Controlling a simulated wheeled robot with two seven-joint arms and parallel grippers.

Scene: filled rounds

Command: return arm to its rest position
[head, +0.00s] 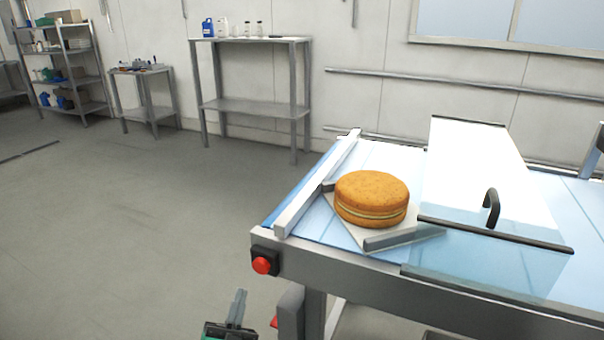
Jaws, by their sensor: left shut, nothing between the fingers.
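My left gripper (237,308) shows at the bottom edge of the head view, low over the floor and left of the conveyor table's leg. Its fingers are together and hold nothing. It is apart from the table. Most of my left arm is out of the picture. My right gripper is not in view. A round filled cake (372,198) lies flat on a pale square sheet (345,224) on the conveyor (304,236), well above and right of my left gripper.
A red button (262,265) sits on the conveyor's near left corner. A clear guard with a black handle (491,208) covers the belt to the right. A metal side rail (318,188) runs along the left end. Shelves (250,106) stand by the back wall. The floor (130,230) at left is clear.

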